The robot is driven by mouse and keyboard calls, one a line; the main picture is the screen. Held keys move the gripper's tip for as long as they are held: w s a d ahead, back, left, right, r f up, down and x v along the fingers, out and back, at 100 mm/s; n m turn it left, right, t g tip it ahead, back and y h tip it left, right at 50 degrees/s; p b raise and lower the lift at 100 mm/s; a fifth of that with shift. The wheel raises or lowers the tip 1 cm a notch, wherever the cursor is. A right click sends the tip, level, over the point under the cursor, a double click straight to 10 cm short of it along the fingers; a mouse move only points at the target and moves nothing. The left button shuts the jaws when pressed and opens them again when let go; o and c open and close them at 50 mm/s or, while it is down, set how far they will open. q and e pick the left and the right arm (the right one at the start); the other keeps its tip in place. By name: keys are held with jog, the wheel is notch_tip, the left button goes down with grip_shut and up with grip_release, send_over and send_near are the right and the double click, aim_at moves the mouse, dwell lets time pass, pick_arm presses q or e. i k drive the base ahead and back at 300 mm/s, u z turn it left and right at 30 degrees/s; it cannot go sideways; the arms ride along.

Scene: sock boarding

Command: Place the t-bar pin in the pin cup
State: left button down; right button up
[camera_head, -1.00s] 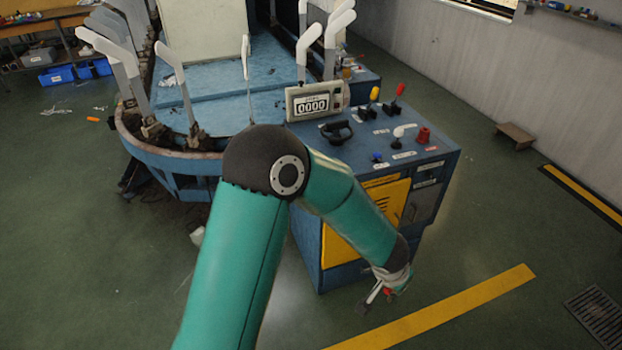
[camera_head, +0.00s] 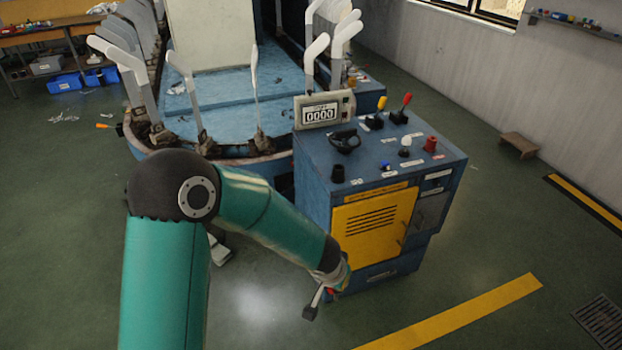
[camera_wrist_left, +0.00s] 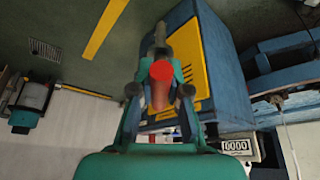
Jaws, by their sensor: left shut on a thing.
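My left gripper (camera_head: 328,291) hangs in front of the blue control console, low beside its yellow door. It is shut on the t-bar pin (camera_head: 317,302), which has a grey shaft slanting down to a dark end. In the left wrist view the pin shows a red round end (camera_wrist_left: 161,71) between the fingers of my left gripper (camera_wrist_left: 160,88). A short dark cup-like cylinder (camera_head: 338,173) and a red cup-like piece (camera_head: 431,145) stand on the console top. I cannot tell which is the pin cup. The pin is apart from both. My right gripper is out of view.
The console (camera_head: 320,190) top also carries a black handle (camera_head: 344,140), yellow and red levers, a white knob (camera_head: 405,142) and a counter display (camera_head: 321,114) reading 0000. White sock forms (camera_head: 317,50) stand around the machine at its left.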

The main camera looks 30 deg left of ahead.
aim_at(337, 177)
jog(key=u, duration=0.15)
jog(key=i, duration=1)
jog(key=z, duration=0.05)
